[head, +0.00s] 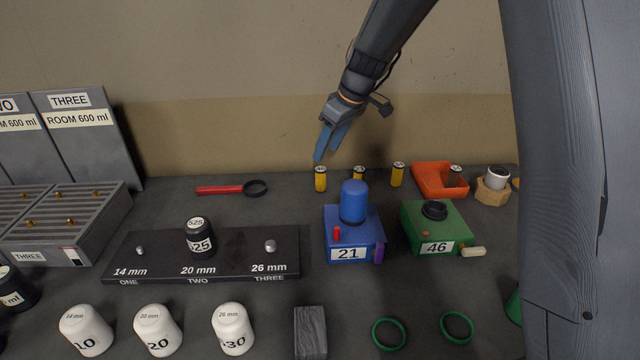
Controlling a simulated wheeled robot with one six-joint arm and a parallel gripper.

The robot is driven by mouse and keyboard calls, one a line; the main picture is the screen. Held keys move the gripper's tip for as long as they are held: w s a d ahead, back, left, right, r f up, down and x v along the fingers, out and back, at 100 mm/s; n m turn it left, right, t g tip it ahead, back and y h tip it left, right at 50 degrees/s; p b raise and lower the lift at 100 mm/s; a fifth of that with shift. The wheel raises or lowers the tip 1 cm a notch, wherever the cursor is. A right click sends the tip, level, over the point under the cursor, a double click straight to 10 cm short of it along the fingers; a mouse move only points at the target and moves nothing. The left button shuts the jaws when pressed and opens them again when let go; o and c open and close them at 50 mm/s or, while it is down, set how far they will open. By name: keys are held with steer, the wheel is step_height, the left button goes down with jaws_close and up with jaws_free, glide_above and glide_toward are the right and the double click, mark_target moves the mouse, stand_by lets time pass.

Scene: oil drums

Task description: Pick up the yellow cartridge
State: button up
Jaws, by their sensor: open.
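The middle one is partly hidden behind the blue cap of the blue unit. My gripper (322,155) has blue-grey fingers and points down just above the left cartridge in the picture. It is open and holds nothing. I cannot tell from this view whether its fingertips touch that cartridge's top.
The blue unit marked 21 (345,241) stands in front of the cartridges, with the green unit marked 46 (452,229) to its right. An orange tray (428,180) is at the back right. A red-handled ring tool (220,190) lies left of the cartridges, with bare bench around it.

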mark_target(321, 169)
steer(key=shift+w+d+p+x, duration=0.15)
steer(key=shift+p+x, duration=0.2)
steer(key=shift+x, duration=1.35)
steer(key=shift+d+p+x, duration=0.2)
steer(key=shift+p+x, duration=0.1)
steer(key=shift+x, duration=1.35)
steer(key=shift+w+d+p+x, duration=0.15)
steer(key=shift+p+x, duration=0.2)
steer(key=shift+x, duration=1.35)
steer(key=shift+s+f, duration=0.1)
steer(key=c, duration=1.1)
steer(key=shift+c, duration=0.2)
